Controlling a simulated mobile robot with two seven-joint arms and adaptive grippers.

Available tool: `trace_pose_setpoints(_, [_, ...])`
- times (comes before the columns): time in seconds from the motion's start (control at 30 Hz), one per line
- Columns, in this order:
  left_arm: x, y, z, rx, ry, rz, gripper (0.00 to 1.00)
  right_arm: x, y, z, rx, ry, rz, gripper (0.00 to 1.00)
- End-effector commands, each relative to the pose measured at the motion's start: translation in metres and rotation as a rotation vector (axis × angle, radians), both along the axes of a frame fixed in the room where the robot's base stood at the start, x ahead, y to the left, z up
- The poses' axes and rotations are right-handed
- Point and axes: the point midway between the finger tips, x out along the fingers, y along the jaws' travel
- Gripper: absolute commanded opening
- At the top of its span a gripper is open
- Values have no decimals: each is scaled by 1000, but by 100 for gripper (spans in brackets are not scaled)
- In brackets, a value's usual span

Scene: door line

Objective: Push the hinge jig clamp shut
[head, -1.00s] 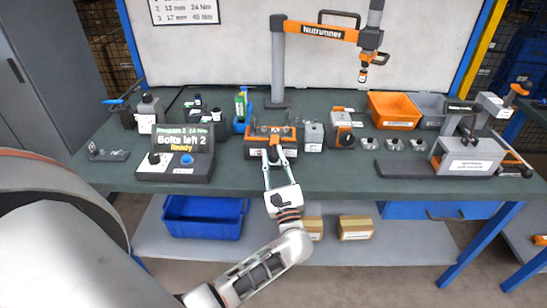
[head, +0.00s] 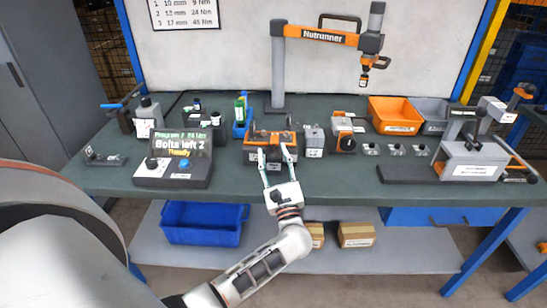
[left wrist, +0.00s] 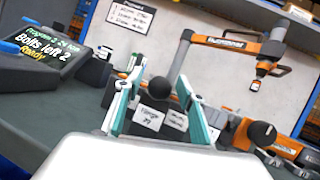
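The hinge jig (head: 258,139) is a dark and orange block near the bench's front edge in the head view. In the left wrist view, its label (left wrist: 150,117) shows low between my fingers. A black ball knob (left wrist: 160,88), seemingly the clamp's handle end, appears between the fingertips in that view; I cannot tell whether either finger touches it. My left gripper (head: 275,152) is open in front of the jig, and its spread fingers also show in the left wrist view (left wrist: 162,90). The fingers hide part of the jig, and the clamp's angle is unclear. My right gripper is out of view.
A screen box (head: 175,165) reading "Bolts left 2" stands left of the jig. A grey block (head: 314,140) and an orange-and-grey unit (head: 341,135) stand close on its right. The nutrunner arm (head: 325,36) rises behind. The bench front (head: 230,188) is bare.

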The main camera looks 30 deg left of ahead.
Motion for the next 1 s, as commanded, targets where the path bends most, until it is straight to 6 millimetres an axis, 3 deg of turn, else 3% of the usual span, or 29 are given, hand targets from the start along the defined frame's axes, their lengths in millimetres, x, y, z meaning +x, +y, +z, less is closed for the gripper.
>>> trace_pose_setpoints(0.33, [-7,-9,-6,-2,3,-3,39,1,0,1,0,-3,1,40])
trace_pose_setpoints(0.8, [-62,-68,-38,-2,3,-2,39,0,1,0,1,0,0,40])
trace_pose_setpoints(1.0, [-74,-80,-44,-1,1,0,39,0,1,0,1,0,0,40])
